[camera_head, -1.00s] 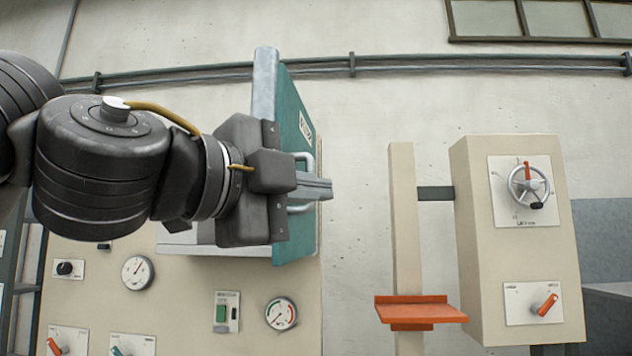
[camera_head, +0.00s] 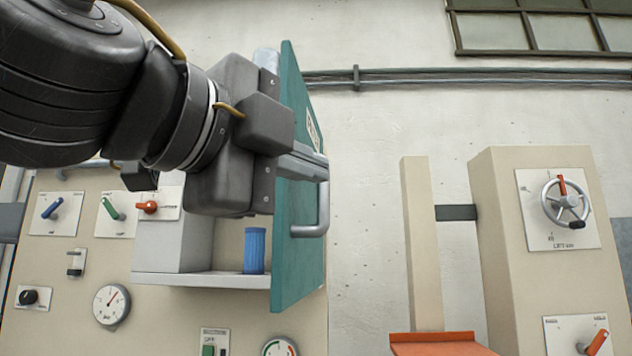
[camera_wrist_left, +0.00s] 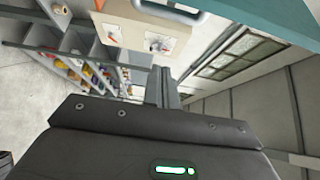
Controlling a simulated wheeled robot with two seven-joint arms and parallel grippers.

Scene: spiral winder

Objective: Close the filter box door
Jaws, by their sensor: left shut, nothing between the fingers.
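The filter box door (camera_head: 300,262) is a teal panel, standing open at the right side of the pale grey filter box (camera_head: 178,235). A grey bar handle (camera_head: 316,228) is on the door's right face. A blue ribbed filter (camera_head: 254,250) stands inside the box. My left gripper (camera_head: 318,170) is shut and empty. Its fingers overlap the upper part of the door handle in the head view; I cannot tell whether they touch. In the left wrist view the closed fingers (camera_wrist_left: 162,88) point away from the door (camera_wrist_left: 280,15) edge. My right gripper is not in view.
The beige panel carries several knobs, a gauge (camera_head: 111,305) and switches below and left of the box. To the right stand a beige post (camera_head: 422,240), an orange tray (camera_head: 440,340) and a cabinet with a handwheel (camera_head: 565,200). Bare wall lies between.

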